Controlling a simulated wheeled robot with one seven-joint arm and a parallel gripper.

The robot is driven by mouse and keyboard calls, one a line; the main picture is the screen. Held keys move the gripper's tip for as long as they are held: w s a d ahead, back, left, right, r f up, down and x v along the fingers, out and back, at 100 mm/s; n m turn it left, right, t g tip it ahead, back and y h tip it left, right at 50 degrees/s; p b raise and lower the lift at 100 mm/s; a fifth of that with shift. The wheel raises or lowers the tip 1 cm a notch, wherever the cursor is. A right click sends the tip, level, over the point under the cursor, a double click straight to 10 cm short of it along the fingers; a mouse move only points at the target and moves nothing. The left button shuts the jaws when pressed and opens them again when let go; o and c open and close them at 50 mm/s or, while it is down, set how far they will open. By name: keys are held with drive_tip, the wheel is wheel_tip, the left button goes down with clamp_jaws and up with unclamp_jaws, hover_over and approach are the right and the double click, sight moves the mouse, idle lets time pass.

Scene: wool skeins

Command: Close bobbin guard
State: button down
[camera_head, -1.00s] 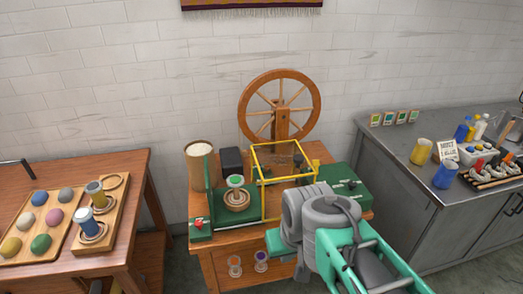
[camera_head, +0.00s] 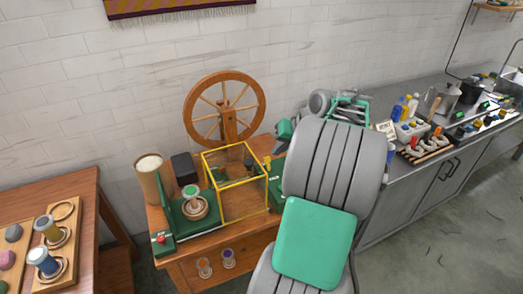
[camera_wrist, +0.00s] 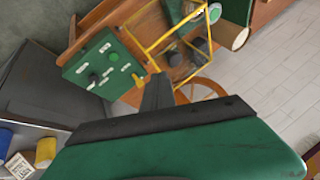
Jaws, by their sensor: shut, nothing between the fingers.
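The bobbin guard (camera_head: 237,182) is a yellow-framed clear box on the wooden spinning machine. It stands to the right of the bobbin (camera_head: 190,191), which has a green-and-white top and is uncovered. In the wrist view the guard (camera_wrist: 172,32) shows at the top, with the green bobbin top (camera_wrist: 178,10) beyond it. My gripper (camera_head: 272,152) is at the guard's right, behind my large grey and green arm link. In the wrist view its dark fingers (camera_wrist: 158,88) are together and empty, close to the yellow frame. I cannot tell whether they touch it.
The green control box (camera_wrist: 103,64) is left of my fingers in the wrist view. A wooden wheel (camera_head: 225,108) stands behind the guard. A cream-topped container (camera_head: 154,180) and dark block (camera_head: 185,167) stand at the left. The grey counter (camera_head: 400,195) is at the right.

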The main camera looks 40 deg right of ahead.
drive_tip(key=p+x, duration=0.1)
drive_tip(key=x, duration=0.4)
drive_tip(key=p+x, duration=0.2)
drive_tip(key=x, duration=0.3)
drive_tip(key=shift+w+d+r, duration=0.15)
drive_tip(key=shift+w+r, duration=0.05)
drive_tip(key=shift+w, duration=0.25)
drive_tip(key=shift+w+a+f, duration=0.1)
drive_tip(key=shift+w+a, duration=0.1)
drive_tip(key=shift+a, duration=0.1)
drive_tip(key=shift+w+f, duration=0.15)
